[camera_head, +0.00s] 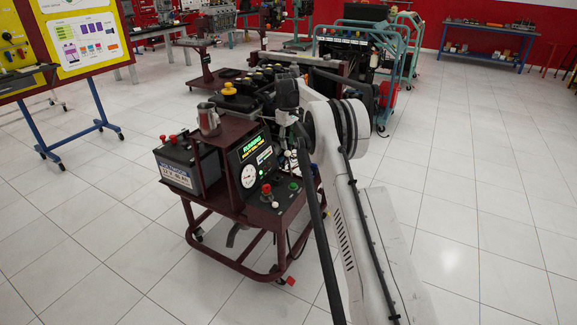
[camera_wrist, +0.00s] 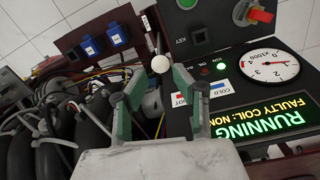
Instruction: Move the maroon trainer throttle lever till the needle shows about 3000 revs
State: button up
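The maroon trainer (camera_head: 222,200) stands in the middle of the head view. In the wrist view a white ball knob (camera_wrist: 161,64), which looks like the throttle lever's end, is at the panel's edge. My gripper (camera_wrist: 158,73) is open, with its green fingers apart and the knob between or just beyond their tips; contact cannot be told. A green-lit display (camera_wrist: 250,117) says RUNNING.
Black hoses (camera_wrist: 60,125) and wires crowd the left of the wrist view. A red knob (camera_wrist: 262,15) is near the dial. A battery (camera_head: 187,168) and a metal jug (camera_head: 208,119) are on the trainer's left side.

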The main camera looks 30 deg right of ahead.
jog(key=f+b, duration=0.1)
jog(key=f, duration=1)
jog(key=shift+d+b, duration=0.2)
jog(key=shift+b, duration=0.1)
jog(key=shift+c, duration=0.5)
grip_shut()
